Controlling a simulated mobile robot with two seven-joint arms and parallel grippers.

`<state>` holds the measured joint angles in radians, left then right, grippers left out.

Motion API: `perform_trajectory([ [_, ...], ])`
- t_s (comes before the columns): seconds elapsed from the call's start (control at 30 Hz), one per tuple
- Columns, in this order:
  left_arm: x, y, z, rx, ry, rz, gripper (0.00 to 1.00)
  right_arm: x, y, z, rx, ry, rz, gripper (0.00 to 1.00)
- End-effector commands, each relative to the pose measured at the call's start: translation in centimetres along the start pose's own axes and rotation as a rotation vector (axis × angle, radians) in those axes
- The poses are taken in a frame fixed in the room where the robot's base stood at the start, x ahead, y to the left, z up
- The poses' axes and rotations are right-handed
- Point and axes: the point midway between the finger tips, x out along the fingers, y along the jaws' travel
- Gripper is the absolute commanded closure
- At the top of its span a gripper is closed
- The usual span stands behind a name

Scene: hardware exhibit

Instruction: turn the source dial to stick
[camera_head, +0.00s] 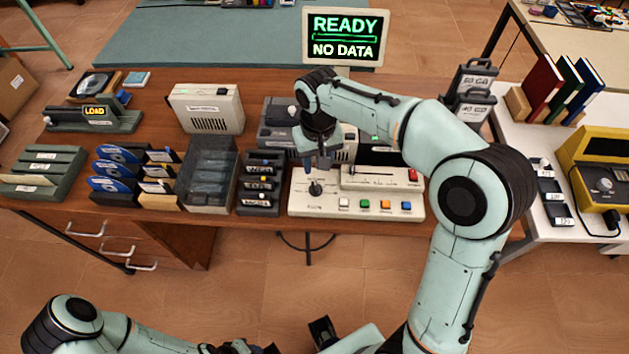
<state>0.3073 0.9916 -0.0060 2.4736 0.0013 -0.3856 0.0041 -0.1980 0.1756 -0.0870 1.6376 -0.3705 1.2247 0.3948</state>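The source dial (315,188) is a small black knob at the left end of a cream control panel (384,213). Its markings are too small to read. My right gripper (317,168) points down just above and behind the dial, and appears apart from it. Nothing shows in its fingers, but their spacing is unclear. My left gripper (240,348) is low at the bottom edge, away from the table and partly cut off. A monitor (345,37) at the back reads READY, NO DATA.
The panel also has a slider strip (379,177), a red switch (413,175) and several coloured buttons. A black cassette rack (260,184) stands close to its left. A beige drive box (207,108) and disc racks stand farther left. My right arm hides part of the equipment behind the panel.

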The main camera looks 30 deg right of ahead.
Motion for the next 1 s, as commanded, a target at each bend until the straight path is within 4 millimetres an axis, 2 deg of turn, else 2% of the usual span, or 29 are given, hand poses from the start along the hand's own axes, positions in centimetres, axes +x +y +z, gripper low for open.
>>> perform_trajectory([
  [0.03, 0.3, -0.1, 0.1, -0.001, -0.002, -0.001, 0.57, 1.3, 0.0, 0.1, 0.000, -0.006, 0.002, 0.58],
  [0.3, 1.1, -0.5, 0.2, -0.002, -0.005, -0.002, 0.57, 7.1, 0.0, 0.1, 0.000, -0.005, 0.002, 0.58],
  [0.5, 1.3, -0.6, 0.3, -0.002, -0.006, -0.002, 0.57, 10.0, 0.0, 0.1, 0.001, -0.004, 0.001, 0.58],
  [0.7, 1.4, -0.6, 0.3, -0.002, -0.006, -0.002, 0.57, 11.1, 0.0, 0.0, 0.000, -0.001, 0.000, 0.58],
  [0.97, 1.4, -0.6, 0.3, -0.002, -0.006, -0.002, 0.57, 11.1, 0.0, 0.0, 0.000, 0.000, 0.000, 0.58],
  [1.0, 1.4, -0.6, 0.3, -0.002, -0.006, -0.002, 0.57, 11.1, 0.0, 0.0, 0.000, 0.000, 0.000, 0.72],
])
